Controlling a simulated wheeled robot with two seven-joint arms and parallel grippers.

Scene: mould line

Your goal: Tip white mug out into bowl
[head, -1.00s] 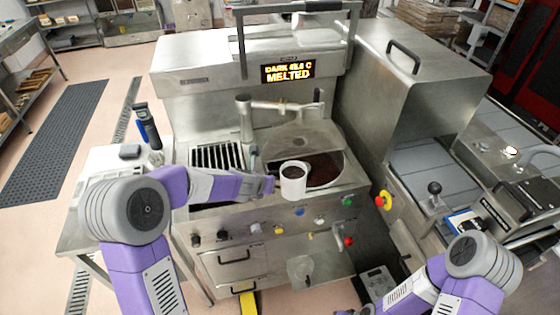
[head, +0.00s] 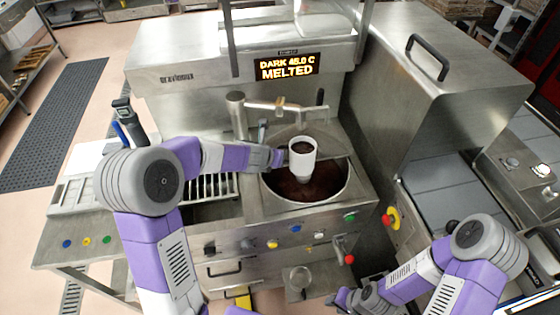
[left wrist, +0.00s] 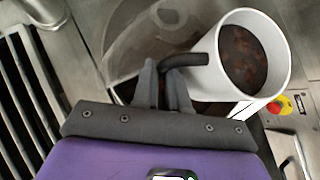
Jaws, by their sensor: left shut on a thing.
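The white mug (head: 303,172) is held above the melting bowl (head: 346,189), which has dark brown chocolate in it. The mug looks upright, with its mouth up. In the left wrist view the mug (left wrist: 204,88) has a dark handle and holds dark brown, lumpy contents. My left gripper (head: 277,158) comes in from the left and is shut on the handle; its fingers (left wrist: 165,85) show in the left wrist view. My right gripper (head: 345,299) is low at the bottom of the head view, away from the mug. Its jaws are too small to read.
A metal spout and pipe (head: 272,105) stand behind the bowl. A slotted grate (head: 213,187) lies left of it. The display (head: 287,68) reads melted. A red emergency button (head: 387,220) and a large steel housing (head: 440,80) are to the right.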

